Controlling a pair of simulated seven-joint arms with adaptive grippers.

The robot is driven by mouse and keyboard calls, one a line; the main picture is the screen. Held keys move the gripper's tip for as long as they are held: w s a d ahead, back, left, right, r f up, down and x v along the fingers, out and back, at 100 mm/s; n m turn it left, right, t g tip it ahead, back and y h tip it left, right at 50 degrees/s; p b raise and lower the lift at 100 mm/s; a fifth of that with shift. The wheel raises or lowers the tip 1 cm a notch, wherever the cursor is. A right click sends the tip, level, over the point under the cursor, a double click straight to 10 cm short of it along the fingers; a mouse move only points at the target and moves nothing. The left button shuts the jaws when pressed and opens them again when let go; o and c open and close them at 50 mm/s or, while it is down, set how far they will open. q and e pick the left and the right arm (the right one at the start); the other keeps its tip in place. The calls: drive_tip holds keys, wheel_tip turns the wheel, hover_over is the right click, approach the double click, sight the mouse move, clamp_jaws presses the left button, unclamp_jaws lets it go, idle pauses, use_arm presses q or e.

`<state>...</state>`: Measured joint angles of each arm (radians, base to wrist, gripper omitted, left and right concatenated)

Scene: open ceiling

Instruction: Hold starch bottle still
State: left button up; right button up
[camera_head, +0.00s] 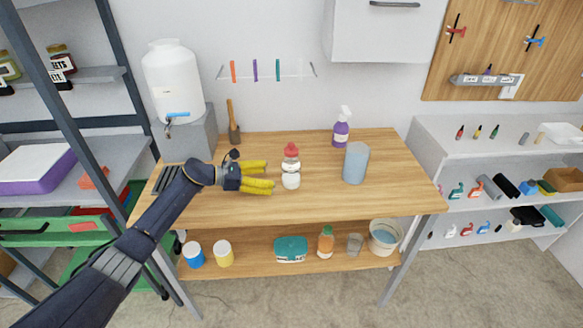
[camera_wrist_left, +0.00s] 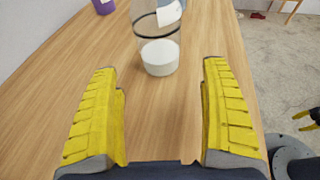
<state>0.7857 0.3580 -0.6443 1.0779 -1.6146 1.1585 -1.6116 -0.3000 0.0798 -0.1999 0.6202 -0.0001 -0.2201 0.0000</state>
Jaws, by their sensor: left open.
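The starch bottle (camera_head: 290,168) stands upright on the wooden table, a rounded bottle with a red cap and a white lower part. In the left wrist view its clear body and white base (camera_wrist_left: 160,60) show ahead of my fingers, with the top cut off. My left gripper (camera_head: 270,177) has yellow fingers spread apart, just left of the bottle. In the left wrist view the gap between the fingers is empty and the bottle lies beyond it, roughly centred. Yellow fingers at the right edge of that view seem to be my right gripper (camera_wrist_left: 307,120), mostly cut off.
A blue cylinder (camera_head: 356,163) and a purple spray bottle (camera_head: 341,130) stand to the right on the table (camera_head: 330,205). A white water dispenser (camera_head: 172,80) and a brush (camera_head: 234,130) are at the back left. The table front is clear.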

sight(288, 177)
use_arm(q)
drive_tip(key=shift+x, duration=4.1)
drive_tip(key=c, duration=0.9)
drive_tip(key=shift+o, duration=0.2)
